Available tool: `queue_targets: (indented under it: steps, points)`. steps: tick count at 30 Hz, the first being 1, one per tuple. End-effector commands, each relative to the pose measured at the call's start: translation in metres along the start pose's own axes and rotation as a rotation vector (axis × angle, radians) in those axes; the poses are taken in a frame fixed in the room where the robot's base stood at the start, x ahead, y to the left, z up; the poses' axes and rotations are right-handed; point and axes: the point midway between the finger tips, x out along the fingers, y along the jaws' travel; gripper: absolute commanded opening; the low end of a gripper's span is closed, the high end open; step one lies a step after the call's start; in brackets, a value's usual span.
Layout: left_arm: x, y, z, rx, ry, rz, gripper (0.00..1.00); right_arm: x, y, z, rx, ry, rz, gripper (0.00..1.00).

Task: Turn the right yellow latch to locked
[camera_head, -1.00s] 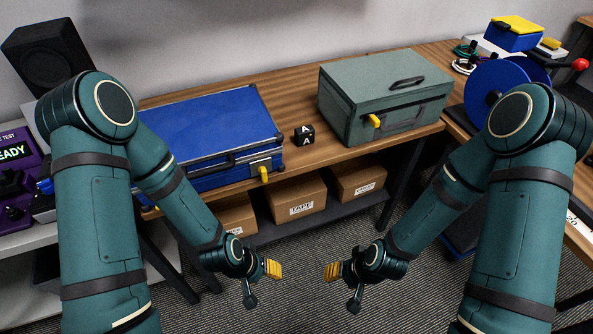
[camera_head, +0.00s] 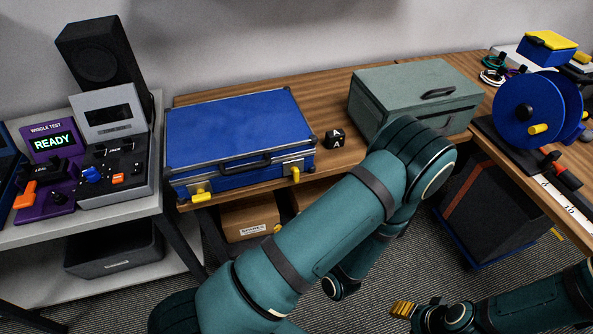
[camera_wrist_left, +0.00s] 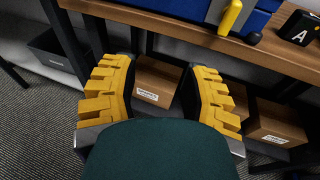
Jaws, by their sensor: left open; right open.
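The blue case (camera_head: 235,125) lies closed on the wooden bench. Its right yellow latch (camera_head: 296,174) hangs roughly upright on the front face, near the right corner. The left yellow latch (camera_head: 200,195) looks turned sideways. In the left wrist view the right latch (camera_wrist_left: 231,15) shows at the top, slightly tilted. My left gripper (camera_wrist_left: 155,90) is open and empty, below the bench edge and apart from the latch. In the head view my left arm hides most of that gripper. My right gripper (camera_head: 403,310) is open and empty, low at the bottom right.
A black lettered cube (camera_head: 335,138) stands just right of the case. A grey-green box (camera_head: 425,88) stands farther right, partly behind my left arm. Cardboard boxes (camera_wrist_left: 158,78) sit on the shelf below. The bench edge (camera_wrist_left: 190,30) runs between my left gripper and the latch.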

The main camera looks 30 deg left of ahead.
Motion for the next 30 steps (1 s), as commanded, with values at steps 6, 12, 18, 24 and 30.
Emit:
queue_targets:
  steps: [6,12,18,24,30]
  points:
    - [-0.014,-0.052,0.027,-0.002,-0.166,-0.269,0.46,-0.002,-0.001,0.000,0.000,-0.002,0.000,0.47]
    - [-0.001,-0.062,0.032,-0.006,-0.182,-0.294,0.46,-0.001,0.000,0.001,0.000,-0.001,0.000,0.47]
    - [0.035,-0.072,0.038,-0.007,-0.181,-0.290,0.46,0.002,0.001,0.000,0.000,0.000,0.000,0.47]
    - [0.072,-0.083,0.045,-0.006,-0.180,-0.289,0.46,0.005,0.002,0.000,0.000,0.002,0.000,0.47]
    - [0.100,-0.092,0.050,-0.006,-0.180,-0.291,0.46,0.007,0.003,-0.001,0.000,0.003,0.000,0.47]
